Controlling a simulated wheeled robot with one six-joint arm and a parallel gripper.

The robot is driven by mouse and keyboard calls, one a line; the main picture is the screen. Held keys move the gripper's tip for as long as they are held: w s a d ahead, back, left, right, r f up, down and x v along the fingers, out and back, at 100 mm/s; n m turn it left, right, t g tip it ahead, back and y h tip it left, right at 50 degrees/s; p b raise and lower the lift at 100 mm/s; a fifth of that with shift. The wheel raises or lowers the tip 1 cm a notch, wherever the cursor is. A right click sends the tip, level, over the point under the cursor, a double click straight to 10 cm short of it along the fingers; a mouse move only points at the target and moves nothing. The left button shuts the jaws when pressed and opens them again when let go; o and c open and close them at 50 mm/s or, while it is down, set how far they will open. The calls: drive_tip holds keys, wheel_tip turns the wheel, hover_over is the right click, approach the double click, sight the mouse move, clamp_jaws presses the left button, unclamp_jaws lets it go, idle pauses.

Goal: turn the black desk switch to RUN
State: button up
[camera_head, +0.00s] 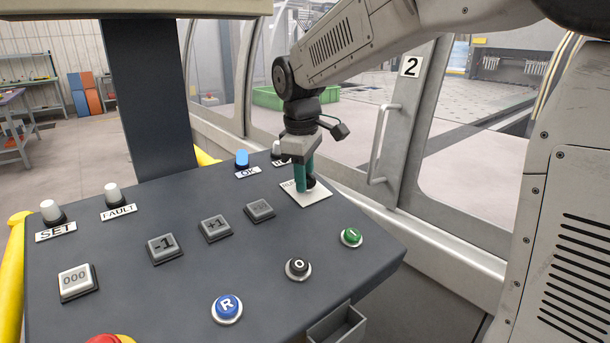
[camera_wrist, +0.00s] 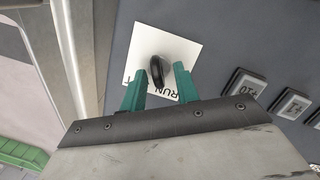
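The black desk switch (camera_wrist: 157,70) sits on a white square plate (camera_wrist: 180,42) in the wrist view. Part of the word RUN shows along the plate's lower edge, partly covered by a finger. My gripper (camera_wrist: 159,80) has its two green fingers apart, one on each side of the switch knob. A gap shows beside the knob; whether either finger touches it I cannot tell. In the head view my gripper (camera_head: 304,182) points down at the plate (camera_head: 312,197) at the desk's far right, and its fingers largely hide the knob.
The dark desk (camera_head: 180,215) carries a green button (camera_head: 351,237), a black O button (camera_head: 298,268), a blue R button (camera_head: 227,308) and several grey square keys. A blue OK lamp (camera_head: 242,158) stands left of the plate. A door handle (camera_head: 380,145) is close to the right of my gripper.

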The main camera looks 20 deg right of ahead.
wheel_tip(320, 180, up, 8)
drive_tip(key=shift+s+a+f, duration=0.15)
drive_tip(key=shift+s+a, duration=0.15)
drive_tip(key=shift+s, duration=0.05)
idle(1.7)
